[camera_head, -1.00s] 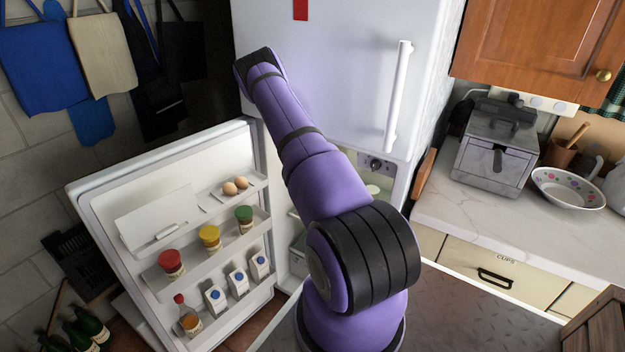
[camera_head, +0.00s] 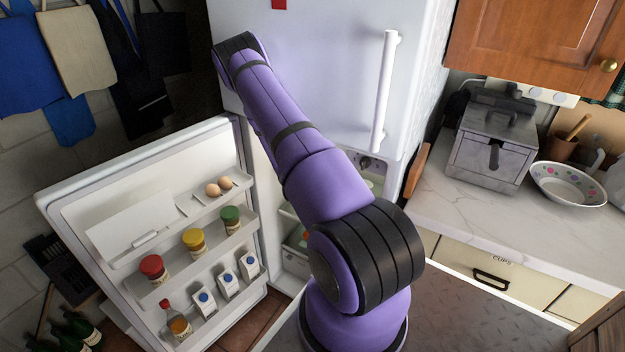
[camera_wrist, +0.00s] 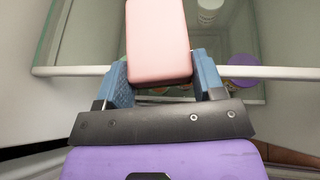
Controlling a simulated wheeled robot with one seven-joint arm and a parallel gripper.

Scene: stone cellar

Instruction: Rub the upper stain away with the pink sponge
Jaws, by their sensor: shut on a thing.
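The pink sponge (camera_wrist: 157,40) is in the wrist view, upright between the two blue fingers of my gripper (camera_wrist: 160,74). My gripper is shut on it. It faces into the open lower compartment of the fridge (camera_head: 300,70), in front of a glass shelf with a pale front edge (camera_wrist: 290,73). In the head view my own arm hides the gripper and the sponge. I cannot make out any stain in either view. The sponge covers part of the space behind it.
The open fridge door (camera_head: 70,205) at the left holds eggs (camera_head: 219,187), jars, cartons and a bottle. A purple round thing (camera_wrist: 243,62) and a white round thing (camera_wrist: 210,4) show inside the fridge. A counter (camera_head: 440,205) stands at the right.

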